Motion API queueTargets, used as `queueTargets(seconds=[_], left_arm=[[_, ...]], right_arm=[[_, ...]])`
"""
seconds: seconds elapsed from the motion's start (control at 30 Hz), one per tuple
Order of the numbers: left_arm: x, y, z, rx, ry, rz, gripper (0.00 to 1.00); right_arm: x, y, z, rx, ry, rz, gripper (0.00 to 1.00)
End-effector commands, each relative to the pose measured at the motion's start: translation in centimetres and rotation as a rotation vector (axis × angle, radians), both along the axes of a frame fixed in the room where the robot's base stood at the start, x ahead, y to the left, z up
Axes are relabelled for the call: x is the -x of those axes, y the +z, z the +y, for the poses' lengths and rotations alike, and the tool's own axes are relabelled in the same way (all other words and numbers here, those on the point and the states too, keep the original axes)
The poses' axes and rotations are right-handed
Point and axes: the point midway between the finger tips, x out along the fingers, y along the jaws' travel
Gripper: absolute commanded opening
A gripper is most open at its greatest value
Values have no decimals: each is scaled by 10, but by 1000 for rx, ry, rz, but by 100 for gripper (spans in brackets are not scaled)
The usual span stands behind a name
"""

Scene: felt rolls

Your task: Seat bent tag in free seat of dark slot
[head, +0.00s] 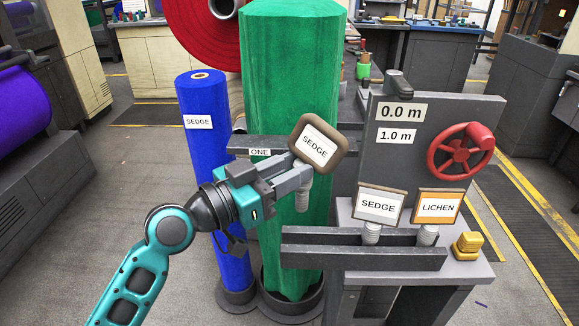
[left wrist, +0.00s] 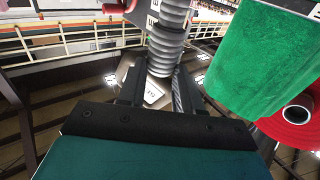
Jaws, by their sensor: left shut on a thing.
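My left gripper (head: 303,178) is shut on the ribbed grey stem of a brown-framed tag (head: 319,146) marked SEDGE. The tag's plate is tilted, and its stem hangs below the fingers. In the left wrist view the ribbed stem (left wrist: 168,40) stands between the fingers. The dark slot (head: 310,257) is two parallel dark rails on the grey bench, below and right of the held tag, apart from it. A second brown-framed SEDGE tag (head: 380,205) and an orange-framed LICHEN tag (head: 438,208) stand in its middle and right. Its left part is empty. My right gripper is not in view.
A green roll (head: 290,90) and a blue roll (head: 212,160) stand upright behind my left arm. A dark bar marked ONE (head: 259,153) crosses the green roll. A grey panel with a red handwheel (head: 461,152) stands behind the slot. A yellow knob (head: 467,245) sits right of it.

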Motion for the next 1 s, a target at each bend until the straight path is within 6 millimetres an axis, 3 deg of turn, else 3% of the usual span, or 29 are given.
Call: queueTargets(seconds=[0.07, 0.4, 0.7, 1.0], left_arm=[[1, 0, 1, 5, 11, 6, 0], [1, -35, 0, 3, 9, 4, 0], [1, -62, 1, 4, 10, 4, 0], [1, -72, 0, 5, 9, 4, 0]], right_arm=[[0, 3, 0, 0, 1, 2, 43], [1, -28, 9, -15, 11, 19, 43], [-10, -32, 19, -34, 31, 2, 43], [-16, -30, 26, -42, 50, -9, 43]])
